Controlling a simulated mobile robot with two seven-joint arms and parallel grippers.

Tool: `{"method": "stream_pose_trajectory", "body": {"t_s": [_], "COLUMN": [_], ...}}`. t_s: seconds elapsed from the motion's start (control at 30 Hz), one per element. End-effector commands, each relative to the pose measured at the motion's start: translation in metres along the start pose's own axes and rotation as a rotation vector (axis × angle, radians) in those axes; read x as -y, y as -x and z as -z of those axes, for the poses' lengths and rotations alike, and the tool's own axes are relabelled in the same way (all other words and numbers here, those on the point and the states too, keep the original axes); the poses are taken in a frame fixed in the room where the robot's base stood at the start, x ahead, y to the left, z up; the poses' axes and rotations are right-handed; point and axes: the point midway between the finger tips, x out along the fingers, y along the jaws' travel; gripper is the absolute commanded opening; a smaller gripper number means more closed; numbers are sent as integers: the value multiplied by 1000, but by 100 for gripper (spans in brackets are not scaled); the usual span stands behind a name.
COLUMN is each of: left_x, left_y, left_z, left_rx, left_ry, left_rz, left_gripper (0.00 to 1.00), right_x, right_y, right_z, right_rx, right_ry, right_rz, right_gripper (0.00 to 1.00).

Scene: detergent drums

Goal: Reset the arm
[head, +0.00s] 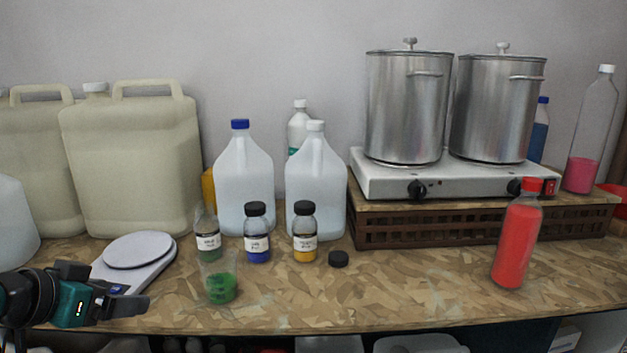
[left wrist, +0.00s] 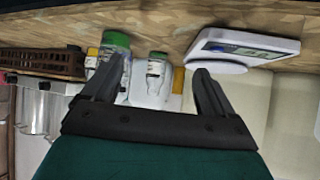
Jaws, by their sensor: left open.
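My left gripper (head: 122,297) is at the lower left of the head view, low over the front left of the table, in front of the scale. In the left wrist view its two fingers (left wrist: 156,66) are spread apart with nothing held between them. That view is upside down, with the table along the top. My right gripper is in neither view.
A white scale (head: 135,252) stands close behind the gripper. A cup of green stuff (head: 222,288) is to its right, with small bottles behind. Large jugs (head: 135,165) line the wall.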

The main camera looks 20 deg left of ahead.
Motion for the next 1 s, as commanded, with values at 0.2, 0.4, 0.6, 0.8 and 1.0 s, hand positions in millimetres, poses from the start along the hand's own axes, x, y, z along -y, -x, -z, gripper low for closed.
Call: {"method": "stream_pose_trajectory", "body": {"t_s": [0.2, 0.4, 0.6, 0.8, 1.0], "left_x": [-75, -153, -217, -223, -231], "left_y": [-39, -34, -14, -53, -95], "left_z": [-129, -203, -236, -245, -257], "left_rx": [307, 497, 601, 480, 307], "left_ry": [-25, -71, -99, -110, -110], "left_rz": [-10, -36, -62, -68, -88], "left_gripper": [87, 87, 87, 87, 87], "right_x": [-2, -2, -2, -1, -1], "right_y": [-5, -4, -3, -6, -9], "right_z": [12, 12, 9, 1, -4], "right_rx": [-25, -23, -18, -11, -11], "right_ry": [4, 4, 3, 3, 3], "right_rz": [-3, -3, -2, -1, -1], "right_gripper": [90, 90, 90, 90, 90]}}
